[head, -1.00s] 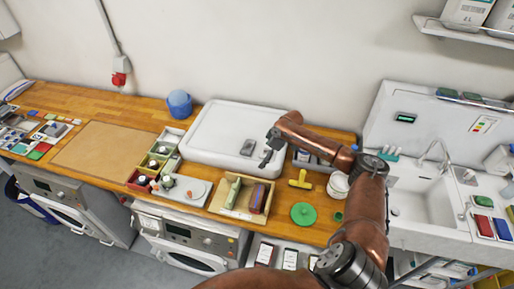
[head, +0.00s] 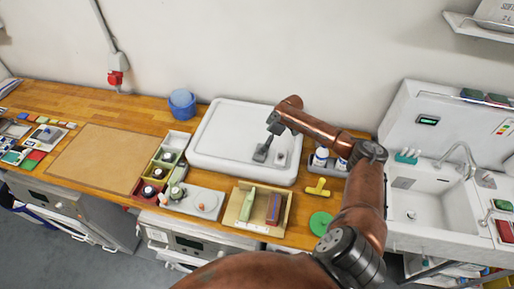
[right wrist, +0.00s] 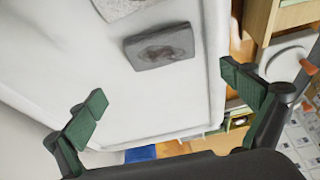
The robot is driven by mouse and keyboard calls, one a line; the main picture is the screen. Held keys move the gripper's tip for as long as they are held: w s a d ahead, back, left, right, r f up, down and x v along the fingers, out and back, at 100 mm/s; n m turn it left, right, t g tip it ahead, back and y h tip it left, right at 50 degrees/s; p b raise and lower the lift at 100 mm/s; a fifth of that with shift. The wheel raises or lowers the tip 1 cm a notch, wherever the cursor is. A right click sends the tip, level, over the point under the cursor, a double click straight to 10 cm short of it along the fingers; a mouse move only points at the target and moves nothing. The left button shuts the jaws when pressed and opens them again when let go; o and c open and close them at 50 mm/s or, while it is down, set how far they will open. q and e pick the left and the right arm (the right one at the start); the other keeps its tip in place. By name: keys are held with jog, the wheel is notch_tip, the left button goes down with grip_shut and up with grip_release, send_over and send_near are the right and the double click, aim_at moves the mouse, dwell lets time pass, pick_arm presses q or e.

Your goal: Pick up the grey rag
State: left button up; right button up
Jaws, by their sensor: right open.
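A grey, folded, rag-like piece with a dark blotch (right wrist: 160,45) lies flat in the white tray; in the head view (head: 260,157) my gripper partly covers it. A second, lighter grey piece (right wrist: 118,8) lies beside it, cut by the top edge of the wrist view; it shows to the right in the head view (head: 281,159). I cannot tell for certain which is the rag. My right gripper (head: 268,143) is over the tray. In the wrist view its two green-padded fingers (right wrist: 168,102) are wide apart with nothing between them. My left gripper is out of view.
The white tray (head: 215,133) has a raised rim. A wooden box (head: 235,215) with green and red-blue items stands in front. Small bins (head: 160,172) stand left of it, a blue bucket (head: 182,104) behind. A yellow tool (head: 318,189) and bottles (head: 321,157) are to the right.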

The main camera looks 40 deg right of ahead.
aim_at(257, 157)
jog(key=f, duration=0.1)
jog(key=f+p, duration=0.2)
jog(key=f, duration=0.1)
jog(key=shift+s+a, duration=0.2)
jog(key=shift+a, duration=0.15)
jog(key=x, duration=0.2)
jog(key=shift+w+f, duration=0.25)
jog(key=shift+w, duration=0.1)
jog(key=shift+s+f, duration=0.1)
jog(key=shift+f, duration=0.05)
jog(key=c, duration=0.4)
jog(key=shift+a, duration=0.1)
jog(key=c, duration=0.3)
jog(key=shift+c, duration=0.8)
jog(key=c, duration=0.3)
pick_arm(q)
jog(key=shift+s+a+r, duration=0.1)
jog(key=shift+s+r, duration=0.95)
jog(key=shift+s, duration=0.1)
pick_arm(e)
jog(key=shift+c, duration=0.6)
